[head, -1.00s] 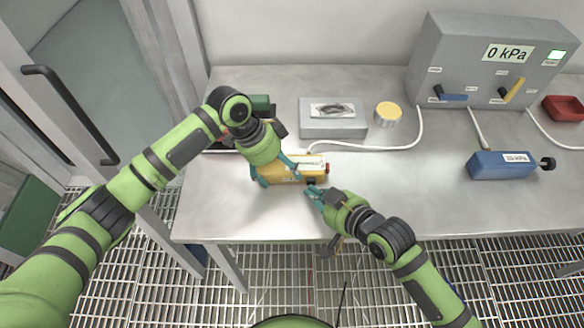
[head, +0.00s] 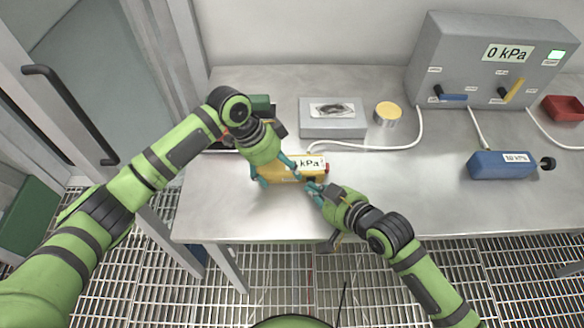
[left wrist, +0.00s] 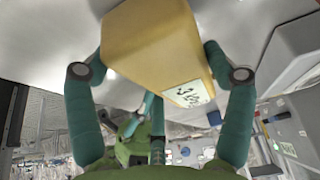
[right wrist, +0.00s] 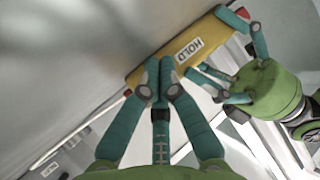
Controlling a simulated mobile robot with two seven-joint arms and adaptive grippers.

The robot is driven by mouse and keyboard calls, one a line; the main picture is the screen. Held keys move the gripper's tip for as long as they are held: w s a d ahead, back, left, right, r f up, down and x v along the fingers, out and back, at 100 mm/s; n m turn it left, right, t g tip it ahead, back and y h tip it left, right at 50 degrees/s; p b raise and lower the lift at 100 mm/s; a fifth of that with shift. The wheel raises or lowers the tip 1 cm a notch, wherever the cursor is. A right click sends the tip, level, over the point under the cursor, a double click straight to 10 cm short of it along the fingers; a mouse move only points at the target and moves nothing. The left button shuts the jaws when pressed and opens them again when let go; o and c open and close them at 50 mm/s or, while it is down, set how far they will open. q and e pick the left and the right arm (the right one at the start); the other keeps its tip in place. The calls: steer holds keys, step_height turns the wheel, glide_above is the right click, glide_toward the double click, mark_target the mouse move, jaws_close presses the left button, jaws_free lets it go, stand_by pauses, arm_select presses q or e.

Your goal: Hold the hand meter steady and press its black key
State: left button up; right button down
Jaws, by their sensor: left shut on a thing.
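The yellow hand meter (head: 281,178) lies near the front edge of the bench, its white display reading "kPa", the digits hidden. My left gripper (head: 278,180) is shut across its body; the left wrist view shows a finger on each side of the meter (left wrist: 160,45). The black key (head: 311,180) is a small dark patch on the meter's front side, mostly covered. My right gripper (head: 312,189) is shut and empty, its fingertips at the key. In the right wrist view they meet the meter beside a "HOLD" label (right wrist: 188,50); whether they touch the key I cannot tell.
A grey box (head: 333,126) and a yellow-topped round tin (head: 388,113) stand behind the meter. A white hose (head: 390,147) runs to a grey panel (head: 470,65) reading 0 kPa. A blue cylinder unit (head: 500,166) and red tray (head: 564,108) are right. Bench front right is clear.

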arm_select(q)
steer(key=shift+s+f, duration=0.15)
steer(key=shift+f, duration=0.05)
arm_select(e)
steer(key=shift+s, duration=0.1)
arm_select(q)
steer(key=shift+a, duration=0.1)
arm_select(e)
steer(key=shift+s, duration=3.25)
arm_select(q)
steer(key=o, duration=1.2)
steer(key=shift+c, duration=0.2)
arm_select(e)
steer(key=shift+w, duration=0.1)
arm_select(q)
steer(key=shift+r, duration=0.15)
